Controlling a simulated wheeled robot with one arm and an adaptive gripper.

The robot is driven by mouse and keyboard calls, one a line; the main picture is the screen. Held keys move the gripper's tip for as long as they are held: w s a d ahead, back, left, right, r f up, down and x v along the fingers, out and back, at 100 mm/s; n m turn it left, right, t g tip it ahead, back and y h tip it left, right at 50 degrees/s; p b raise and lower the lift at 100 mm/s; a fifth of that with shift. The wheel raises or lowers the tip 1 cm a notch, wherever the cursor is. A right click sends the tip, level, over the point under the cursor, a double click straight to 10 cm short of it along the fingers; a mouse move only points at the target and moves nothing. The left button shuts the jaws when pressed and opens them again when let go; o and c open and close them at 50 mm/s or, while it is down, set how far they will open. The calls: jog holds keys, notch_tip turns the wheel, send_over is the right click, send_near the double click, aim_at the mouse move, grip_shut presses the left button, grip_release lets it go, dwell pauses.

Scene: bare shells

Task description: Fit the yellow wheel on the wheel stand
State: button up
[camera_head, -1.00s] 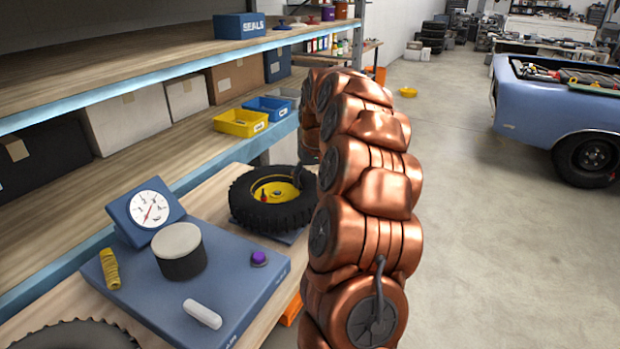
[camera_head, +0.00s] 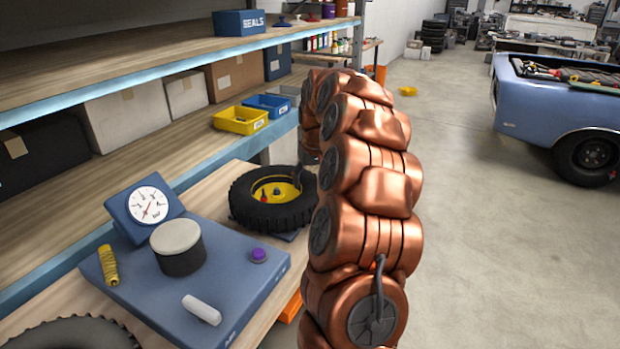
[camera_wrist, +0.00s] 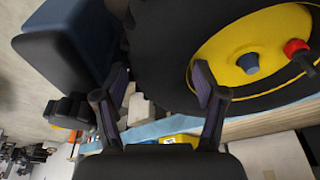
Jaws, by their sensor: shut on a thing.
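The yellow wheel (camera_head: 265,215) is a black, lugged tyre around a yellow hub (camera_head: 286,191). It lies about flat on the bench behind the blue board, beside my copper arm. In the wrist view the tyre (camera_wrist: 160,50) passes between the fingers of my gripper (camera_wrist: 161,82), which is shut on its edge. A blue-grey round peg end (camera_wrist: 247,63) shows at the hub's middle, and a red knob (camera_wrist: 297,48) beside it. A bit of blue base (camera_head: 289,237) shows under the tyre. The rest of the stand is hidden, and I cannot tell whether the wheel is fully seated.
A blue board (camera_head: 225,292) carries a dial gauge (camera_head: 149,204), a grey-topped dark cylinder (camera_head: 178,248), a purple knob (camera_head: 258,255) and a white rod (camera_head: 201,309). Shelves with a yellow bin (camera_head: 240,120) and a blue bin (camera_head: 268,104) stand behind. Open floor lies right.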

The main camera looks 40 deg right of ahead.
jog(key=shift+f, duration=0.1)
dwell(0.3)
jog(key=o, duration=1.8)
jog(key=shift+s+d, duration=0.1)
jog(key=shift+c, duration=1.1)
jog(key=shift+o, duration=0.8)
